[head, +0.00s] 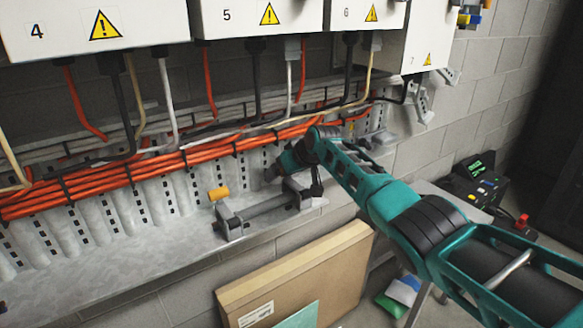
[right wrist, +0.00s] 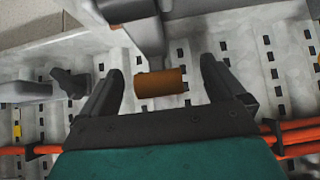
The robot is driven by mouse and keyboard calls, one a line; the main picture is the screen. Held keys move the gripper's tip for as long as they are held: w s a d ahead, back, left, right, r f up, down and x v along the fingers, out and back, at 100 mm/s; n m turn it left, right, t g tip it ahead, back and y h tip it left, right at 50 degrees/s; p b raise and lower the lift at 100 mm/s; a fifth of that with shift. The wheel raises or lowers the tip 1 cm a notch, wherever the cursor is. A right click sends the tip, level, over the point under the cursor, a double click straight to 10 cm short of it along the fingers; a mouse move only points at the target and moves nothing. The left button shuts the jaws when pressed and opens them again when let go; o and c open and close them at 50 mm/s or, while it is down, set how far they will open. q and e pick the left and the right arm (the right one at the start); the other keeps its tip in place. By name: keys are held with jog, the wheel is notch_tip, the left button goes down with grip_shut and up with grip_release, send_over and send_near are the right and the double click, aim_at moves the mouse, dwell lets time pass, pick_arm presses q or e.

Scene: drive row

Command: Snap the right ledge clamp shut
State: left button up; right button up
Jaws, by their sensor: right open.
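A second grey clamp piece (head: 303,193) is at the bar's right end. My right gripper (head: 272,174) is above and behind the bar, partly hidden by its own arm. In the right wrist view my right gripper (right wrist: 160,75) is open, with the orange grip (right wrist: 161,82) between its fingers and gaps on both sides. My left gripper is not in view.
Orange cables (head: 130,175) run along the slotted ledge behind the clamps. Numbered white boxes (head: 95,25) hang above with cables dropping down. A cardboard box (head: 300,275) stands below the ledge. A black control unit (head: 478,185) is at the right.

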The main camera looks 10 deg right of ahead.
jog(key=shift+s+d+r+p, duration=0.1)
jog(key=shift+s+r+p, duration=0.1)
jog(key=shift+r+p, duration=0.15)
jog(key=p+v, duration=0.2)
jog(key=v, duration=1)
jog(key=shift+s+f, duration=0.15)
jog(key=shift+f, duration=0.05)
jog(key=shift+f, duration=0.1)
jog(key=s+a+f+t, duration=0.1)
jog(key=s+f, duration=0.5)
jog(key=f, duration=0.4)
jog(key=s+a+f, duration=0.2)
jog(key=s+f, duration=0.4)
jog(key=f, duration=0.3)
jog(key=s+f, duration=0.3)
jog(key=s, duration=0.8)
jog(key=s+d+f+m+t+h, duration=0.1)
jog(key=s+f, duration=0.3)
jog(key=s, duration=0.7)
jog(key=shift+s+t, duration=0.3)
jog(key=shift+s, duration=0.05)
jog(key=shift+d+f, duration=0.1)
